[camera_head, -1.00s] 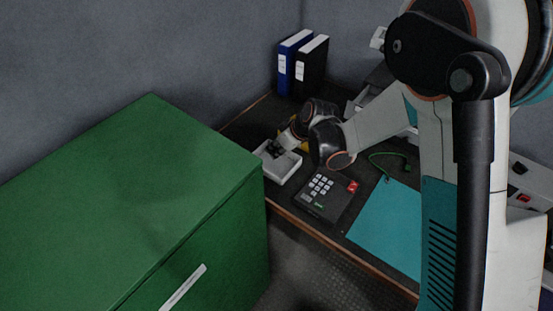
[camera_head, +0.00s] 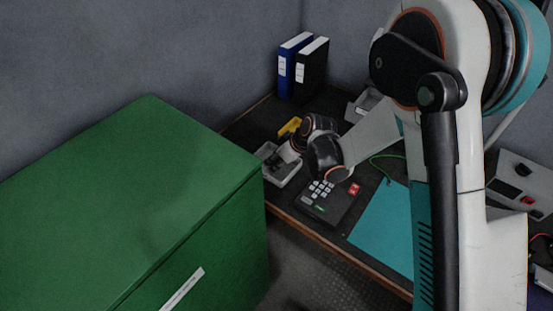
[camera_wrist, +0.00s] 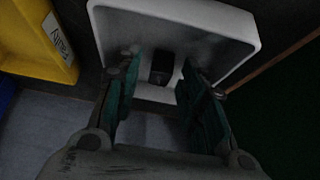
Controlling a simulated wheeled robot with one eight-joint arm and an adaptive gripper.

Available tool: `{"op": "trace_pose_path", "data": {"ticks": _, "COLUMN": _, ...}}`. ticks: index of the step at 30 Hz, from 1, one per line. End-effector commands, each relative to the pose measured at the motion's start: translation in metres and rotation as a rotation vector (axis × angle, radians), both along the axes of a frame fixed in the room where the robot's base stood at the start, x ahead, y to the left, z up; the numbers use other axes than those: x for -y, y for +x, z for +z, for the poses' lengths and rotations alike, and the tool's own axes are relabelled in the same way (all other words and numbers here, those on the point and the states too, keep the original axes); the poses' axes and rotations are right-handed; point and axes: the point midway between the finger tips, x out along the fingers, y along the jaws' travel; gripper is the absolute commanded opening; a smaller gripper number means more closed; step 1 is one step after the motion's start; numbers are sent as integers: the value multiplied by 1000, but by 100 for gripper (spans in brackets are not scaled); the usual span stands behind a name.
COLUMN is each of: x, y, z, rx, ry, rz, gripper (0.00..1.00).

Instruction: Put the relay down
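The relay, a small dark block (camera_wrist: 162,68), shows in the wrist view inside a white tray (camera_wrist: 245,22). It appears to sit on the tray floor. My gripper (camera_wrist: 158,82) has its two green-padded fingers spread wide on either side of the relay, with a visible gap at each side. In the head view, my gripper (camera_head: 283,159) is low over the tray (camera_head: 283,180), near the left end of the dark bench. I cannot make out the relay there, as the gripper and shadow cover it.
A yellow bin (camera_head: 290,126) stands behind the tray, also in the wrist view (camera_wrist: 38,42). A keypad box (camera_head: 326,203) and teal mat (camera_head: 385,225) lie to the right. Two binders (camera_head: 302,67) stand at the back. A large green cabinet (camera_head: 130,200) fills the left foreground.

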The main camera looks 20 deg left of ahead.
Motion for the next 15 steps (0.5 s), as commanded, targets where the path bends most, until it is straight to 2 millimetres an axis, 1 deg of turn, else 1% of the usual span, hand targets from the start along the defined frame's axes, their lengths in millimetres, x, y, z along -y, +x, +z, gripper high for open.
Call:
{"op": "trace_pose_path", "data": {"ticks": 5, "x": 0, "y": 0, "z": 2, "rx": 0, "ry": 0, "rz": 0, "gripper": 38}}
{"op": "trace_pose_path", "data": {"ticks": 8, "x": 4, "y": -1, "z": 10, "rx": 0, "ry": 0, "rz": -1, "gripper": 38}}
{"op": "trace_pose_path", "data": {"ticks": 11, "x": 12, "y": -5, "z": 25, "rx": -1, "ry": 0, "rz": -2, "gripper": 38}}
{"op": "trace_pose_path", "data": {"ticks": 15, "x": 27, "y": -11, "z": 50, "rx": -1, "ry": 0, "rz": -2, "gripper": 38}}
